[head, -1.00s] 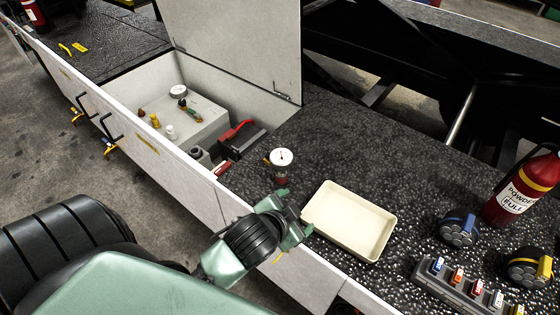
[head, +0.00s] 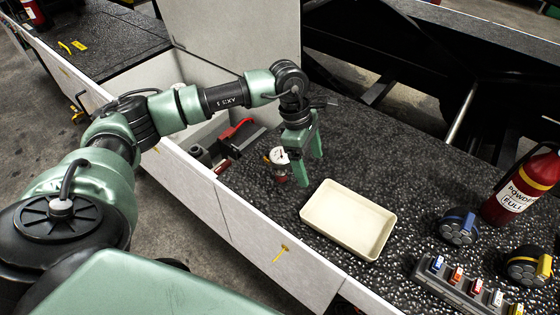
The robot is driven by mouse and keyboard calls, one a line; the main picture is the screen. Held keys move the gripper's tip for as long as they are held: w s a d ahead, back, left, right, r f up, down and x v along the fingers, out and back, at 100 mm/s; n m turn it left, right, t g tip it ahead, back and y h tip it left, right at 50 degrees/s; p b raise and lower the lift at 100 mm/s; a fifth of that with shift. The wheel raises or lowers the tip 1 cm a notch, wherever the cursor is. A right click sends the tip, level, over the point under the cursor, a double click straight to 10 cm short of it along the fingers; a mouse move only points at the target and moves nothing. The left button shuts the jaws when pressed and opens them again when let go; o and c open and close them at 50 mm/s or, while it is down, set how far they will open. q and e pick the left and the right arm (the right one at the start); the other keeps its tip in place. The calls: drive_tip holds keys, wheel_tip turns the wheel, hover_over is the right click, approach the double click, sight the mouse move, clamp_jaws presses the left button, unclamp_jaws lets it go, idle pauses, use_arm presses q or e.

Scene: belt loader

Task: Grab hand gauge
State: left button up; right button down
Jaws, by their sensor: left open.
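The hand gauge (head: 279,157) has a round white dial and a red lower part. It stands on the black textured deck, left of the cream tray. My left gripper (head: 309,170) points down just right of the gauge, with its green fingers apart and nothing seen between them. One finger is close beside the dial; I cannot tell whether it touches. My right gripper is not in view.
The cream tray (head: 347,220) lies just right of the gripper. An open compartment (head: 190,75) with a raised lid is behind my arm. A red extinguisher (head: 522,187), round lamps (head: 458,226) and a grey switch block (head: 462,287) stand at right.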

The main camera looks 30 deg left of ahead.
sight(281, 155)
use_arm(q)
drive_tip(key=a+y, duration=0.1)
drive_tip(key=a, duration=0.2)
drive_tip(key=a+y, duration=0.1)
drive_tip(key=a, duration=0.2)
drive_tip(key=a+r+y, duration=0.1)
drive_tip(key=a, duration=0.2)
drive_tip(key=shift+a+g, duration=0.1)
drive_tip(key=shift+g, duration=0.2)
drive_tip(key=f+p, duration=0.1)
drive_tip(key=f, duration=0.1)
drive_tip(key=f+p, duration=0.1)
drive_tip(key=f, duration=0.3)
drive_tip(key=shift+w+d+f+p, duration=0.15)
drive_tip(key=shift+d+p, duration=0.1)
drive_tip(key=shift+p, duration=0.15)
drive_tip(key=shift+f, duration=0.5)
drive_tip(key=shift+r, duration=0.1)
clamp_jaws()
